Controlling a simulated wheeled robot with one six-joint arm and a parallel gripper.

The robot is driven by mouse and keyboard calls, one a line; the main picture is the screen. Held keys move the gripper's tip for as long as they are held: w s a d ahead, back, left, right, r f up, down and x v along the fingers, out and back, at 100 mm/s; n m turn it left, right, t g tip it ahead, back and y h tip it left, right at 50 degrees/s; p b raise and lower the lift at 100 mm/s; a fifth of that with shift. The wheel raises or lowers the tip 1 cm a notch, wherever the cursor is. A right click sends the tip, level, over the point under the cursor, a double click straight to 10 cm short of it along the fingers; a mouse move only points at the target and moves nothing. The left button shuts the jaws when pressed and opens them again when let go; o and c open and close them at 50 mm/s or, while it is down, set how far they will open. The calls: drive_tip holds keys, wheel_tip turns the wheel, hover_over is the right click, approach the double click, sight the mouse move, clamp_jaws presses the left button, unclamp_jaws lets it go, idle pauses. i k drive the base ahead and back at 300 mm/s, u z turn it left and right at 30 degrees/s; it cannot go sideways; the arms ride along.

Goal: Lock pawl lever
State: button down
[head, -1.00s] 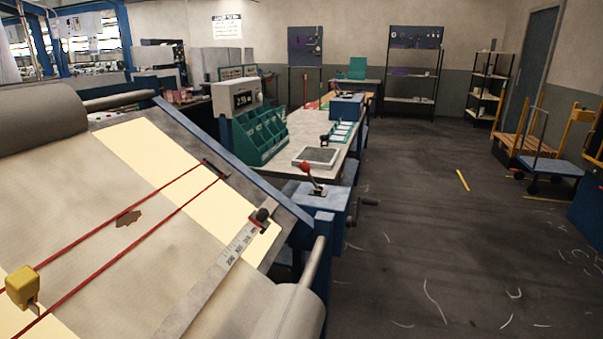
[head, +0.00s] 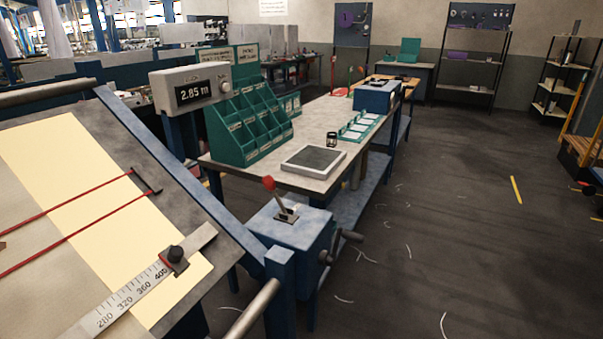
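The pawl lever (head: 279,197) is a short metal lever with a red ball knob. It rises from a slotted plate on top of a blue box (head: 291,226) at the right end of the inclined fabric table. The lever leans a little to the left in the picture. A dark crank or shaft (head: 343,245) sticks out of the box's right side. I cannot tell from this view whether the lever is locked. My gripper is not in view.
The inclined table (head: 205,255) with a ruler (head: 135,290) and red cords fills the left. Behind the box stands a workbench (head: 315,185) with green bins (head: 250,125), a grey-topped pad (head: 313,160) and a meter reading 2.85 m (head: 192,88). Floor (head: 450,230) is open at right.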

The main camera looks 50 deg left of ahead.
sight(269, 182)
drive_tip(key=z, duration=0.05)
drive_tip(key=i, duration=0.5)
drive_tip(key=u, duration=3.05)
drive_tip(key=i, duration=0.5)
drive_tip(key=u, duration=0.1)
